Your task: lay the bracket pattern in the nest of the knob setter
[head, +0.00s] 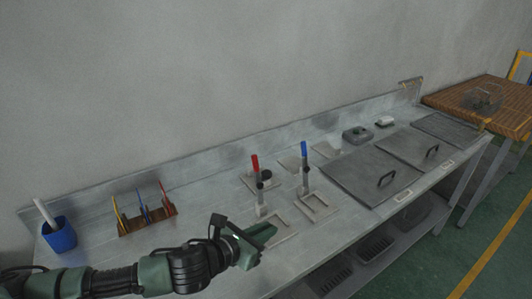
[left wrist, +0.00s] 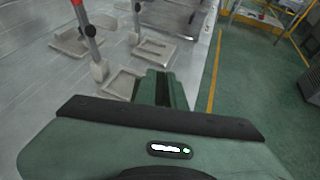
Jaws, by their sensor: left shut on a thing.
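My left gripper (head: 262,236) is over the front of the bench, just in front of the red-handled device. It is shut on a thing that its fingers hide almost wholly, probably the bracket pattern. In the left wrist view the green fingers (left wrist: 161,92) are close together, and the piece between them cannot be made out. The red-handled device (head: 257,188) and the blue-handled device (head: 305,170) stand upright, each with a flat pale frame in front. I cannot tell which is the knob setter. The red one's frame (left wrist: 120,84) lies beside the fingers. My right gripper is out of view.
A blue cup (head: 60,238) and a wooden rack (head: 147,220) with coloured tools stand at the left. Grey lidded panels (head: 365,172) with handles fill the right of the bench. Small dishes lie behind the devices. A wooden table (head: 500,98) stands beyond.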

